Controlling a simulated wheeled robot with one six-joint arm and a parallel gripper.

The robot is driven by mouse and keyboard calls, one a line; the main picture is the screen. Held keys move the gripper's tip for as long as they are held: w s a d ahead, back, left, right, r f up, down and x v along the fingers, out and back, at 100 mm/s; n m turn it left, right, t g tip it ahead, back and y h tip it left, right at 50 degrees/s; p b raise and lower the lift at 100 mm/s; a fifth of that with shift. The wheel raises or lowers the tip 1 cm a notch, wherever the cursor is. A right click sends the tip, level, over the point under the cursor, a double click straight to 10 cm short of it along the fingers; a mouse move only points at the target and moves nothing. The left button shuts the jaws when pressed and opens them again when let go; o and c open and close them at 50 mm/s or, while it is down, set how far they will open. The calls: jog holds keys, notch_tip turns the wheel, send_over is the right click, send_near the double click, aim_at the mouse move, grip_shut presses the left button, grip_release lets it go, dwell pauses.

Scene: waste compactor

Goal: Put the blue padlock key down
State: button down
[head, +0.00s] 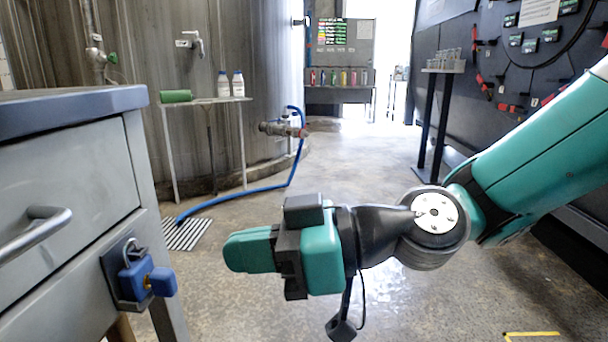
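A blue padlock (134,279) hangs by its shackle on a grey hasp plate at the front corner of the metal drawer cabinet, at lower left. A blue-headed key (163,282) sticks out of the padlock to the right, with a brass-coloured part between them. My gripper (232,250) is to the right of the key and a little higher in the picture, pointing left, with a clear gap between them. Its teal fingers overlap from this side, so I cannot tell how far apart they are. I see nothing held at the tips.
The drawer cabinet (65,172) with its bar handle fills the left edge. A small table (205,101) with two white bottles and a green roll stands behind. A blue hose (235,195) runs to a floor grate (186,234). Open concrete floor lies around my gripper.

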jog(key=s+d+r+m+h+p, duration=0.1)
jog(key=s+d+r+h+p, duration=0.2)
jog(key=r+p, duration=0.7)
jog(key=d+r+m+h+p, duration=0.2)
jog(key=d+r+p, duration=0.2)
jog(key=r+p, duration=0.55)
jog(key=w+d+f+m+t+h+p, duration=0.1)
jog(key=w+d+m+t+h+p, duration=0.1)
jog(key=w+d+m+t+p, duration=0.4)
jog(key=w+d+f+m+t+h+p, duration=0.15)
jog(key=w+d+m+p, duration=0.25)
jog(key=w+p, duration=0.55)
jog(key=w+d+f+m+t+h+p, duration=0.1)
jog(key=w+d+m+h+p, duration=0.1)
jog(key=d, duration=0.4)
jog(key=w+d+f+m+h+p, duration=0.1)
jog(key=w+d+m+h+p, duration=0.1)
jog(key=d+p, duration=0.3)
jog(key=w+d+f+m+t+h+p, duration=0.1)
jog(key=w+d+f+m+h+p, duration=0.1)
jog(key=d, duration=0.5)
jog(key=shift+d+m+t+h+p, duration=0.2)
jog(key=shift+m+t+h+p, duration=0.15)
jog(key=shift+m+h+p, duration=0.65)
